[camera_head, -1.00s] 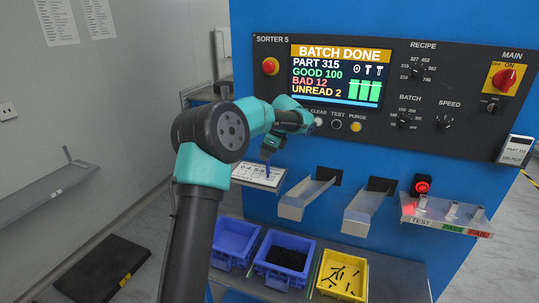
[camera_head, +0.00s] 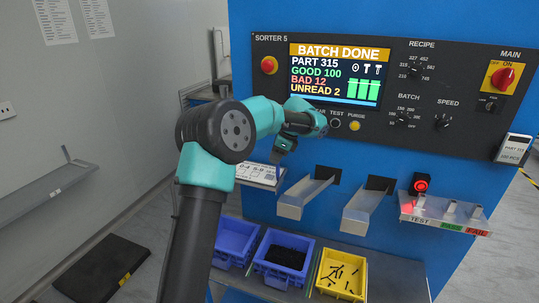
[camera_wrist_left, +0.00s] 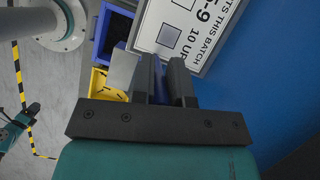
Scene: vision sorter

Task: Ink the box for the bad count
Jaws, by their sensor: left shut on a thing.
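The screen (camera_head: 336,75) reads BATCH DONE, PART 315, GOOD 100, BAD 12, UNREAD 2. The white tally card (camera_head: 257,174) sits on a ledge below the panel, partly hidden by my arm. In the left wrist view the card (camera_wrist_left: 203,30) shows the rows 5-9 and 10 UP. The box beside 10 UP (camera_wrist_left: 169,36) looks filled blue-grey; the box beside 5-9 is cut off by the frame edge. My left gripper (camera_head: 278,157) is shut on a blue marker (camera_wrist_left: 159,86), up and right of the card. My right gripper (camera_wrist_left: 30,112) shows small at the left edge, its jaws unclear.
Two metal chutes (camera_head: 303,196) stick out right of the card. Below are blue bins (camera_head: 234,243) and a yellow bin (camera_head: 341,275) with dark screws. A test shelf (camera_head: 445,218) with a red lamp stands at the right.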

